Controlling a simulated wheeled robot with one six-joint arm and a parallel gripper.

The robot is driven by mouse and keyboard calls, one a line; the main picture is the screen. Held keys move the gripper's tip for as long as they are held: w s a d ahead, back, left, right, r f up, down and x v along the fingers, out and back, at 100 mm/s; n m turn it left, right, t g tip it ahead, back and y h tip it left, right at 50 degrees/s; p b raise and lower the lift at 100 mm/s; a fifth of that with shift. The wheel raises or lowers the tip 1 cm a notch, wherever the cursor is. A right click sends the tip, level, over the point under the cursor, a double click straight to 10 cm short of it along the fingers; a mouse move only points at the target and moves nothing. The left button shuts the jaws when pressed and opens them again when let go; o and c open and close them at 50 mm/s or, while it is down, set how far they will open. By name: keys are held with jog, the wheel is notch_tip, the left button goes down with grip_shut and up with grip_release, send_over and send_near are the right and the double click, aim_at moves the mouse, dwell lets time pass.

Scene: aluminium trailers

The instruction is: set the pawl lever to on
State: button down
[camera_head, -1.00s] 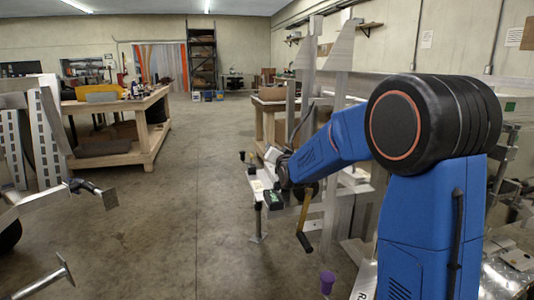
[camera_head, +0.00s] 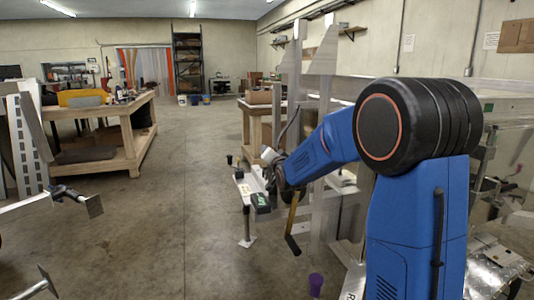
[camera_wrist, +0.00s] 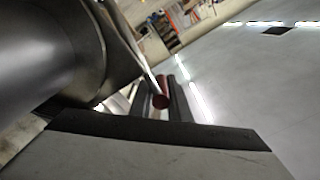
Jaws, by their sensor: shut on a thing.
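In the wrist view, my gripper (camera_wrist: 161,100) has its two dark fingers closed around a thin lever with a dark red end (camera_wrist: 160,101). It appears to be the pawl lever; its base and its on or off position cannot be made out. A large grey rounded body (camera_wrist: 45,50) fills the left of that view beside the lever. In the head view, my gripper is hard to make out at the end of my blue arm, by the winch on the trailer tongue, and the lever is not discernible. A yellow crank handle (camera_head: 293,213) with a black grip hangs there.
The trailer's aluminium uprights (camera_head: 327,110) stand close behind my arm. A jack leg (camera_head: 246,220) reaches the floor in front. A purple cup-like thing (camera_head: 315,284) is near the bottom. A wooden workbench (camera_head: 128,118) stands at the left. The middle floor is clear.

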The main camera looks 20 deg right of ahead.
jog(key=shift+f, duration=0.4)
jog(key=c, duration=1.7)
grip_release()
jog(key=shift+r, duration=0.2)
notch_tip(320, 180, up, 10)
jog(key=shift+f, duration=0.1)
jog(key=s+f+n+g, duration=0.2)
jog(key=s+f, duration=0.6)
jog(key=s, duration=1.1)
jog(key=s+a+f+n+g, duration=0.1)
jog(key=s+f+n+g, duration=0.2)
jog(key=s, duration=1.6)
jog(key=s+a+f+n+g, duration=0.1)
jog(key=s+f+n+g, duration=0.2)
jog(key=s+f+g, duration=0.5)
jog(key=shift+s+f, duration=0.8)
jog(key=shift+s, duration=1.15)
jog(key=shift+s+f, duration=0.85)
jog(key=shift+s, duration=1.05)
jog(key=shift+s+f, duration=0.8)
jog(key=shift+s, duration=1.15)
